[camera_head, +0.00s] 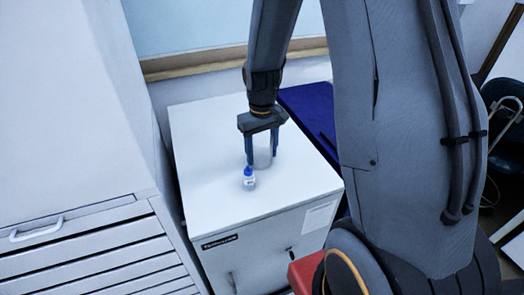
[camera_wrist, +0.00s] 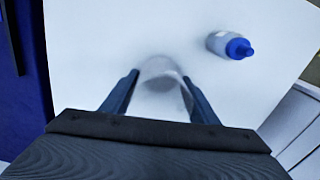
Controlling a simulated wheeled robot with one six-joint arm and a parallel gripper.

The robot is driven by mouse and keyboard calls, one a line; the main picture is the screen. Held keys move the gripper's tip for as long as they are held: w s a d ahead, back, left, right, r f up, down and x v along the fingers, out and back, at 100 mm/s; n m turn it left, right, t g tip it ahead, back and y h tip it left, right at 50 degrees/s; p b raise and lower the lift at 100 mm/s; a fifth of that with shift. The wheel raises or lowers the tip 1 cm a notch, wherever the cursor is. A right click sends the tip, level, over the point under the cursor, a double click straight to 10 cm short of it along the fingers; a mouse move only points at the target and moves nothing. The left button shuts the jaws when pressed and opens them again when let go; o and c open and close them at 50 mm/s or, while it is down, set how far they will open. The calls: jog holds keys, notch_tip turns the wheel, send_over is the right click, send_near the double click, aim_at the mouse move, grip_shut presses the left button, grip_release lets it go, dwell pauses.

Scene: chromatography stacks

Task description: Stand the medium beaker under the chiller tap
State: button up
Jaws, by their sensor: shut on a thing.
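My gripper (camera_head: 262,157) points down over the white cabinet top. It is shut on a clear, greyish beaker (camera_head: 263,150), which stands upright between the two fingers. In the wrist view the beaker (camera_wrist: 161,88) shows as a faint, see-through shape between the fingertips (camera_wrist: 161,80). I cannot tell whether its base touches the top or hangs just above it. No mark shows its size. I cannot make out a chiller tap for certain in either view.
A dark blue surface (camera_head: 313,112) lies behind right. A drawer unit (camera_head: 90,250) stands at left. The cabinet top's left side is clear.

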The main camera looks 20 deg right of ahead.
jog(key=shift+f, duration=0.1)
jog(key=o, duration=1.1)
jog(key=shift+c, duration=0.2)
